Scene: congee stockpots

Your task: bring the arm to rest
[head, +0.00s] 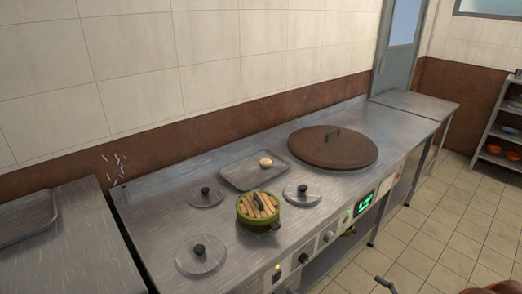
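My gripper is not clearly in view, so its opening and anything in it cannot be told. A small dark grey bent piece (385,284) and a brown shape (411,281) show at the bottom edge, cut off by the frame. I cannot tell what they are.
Tiled floor (440,235) is clear at right, before a shelf (502,135).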

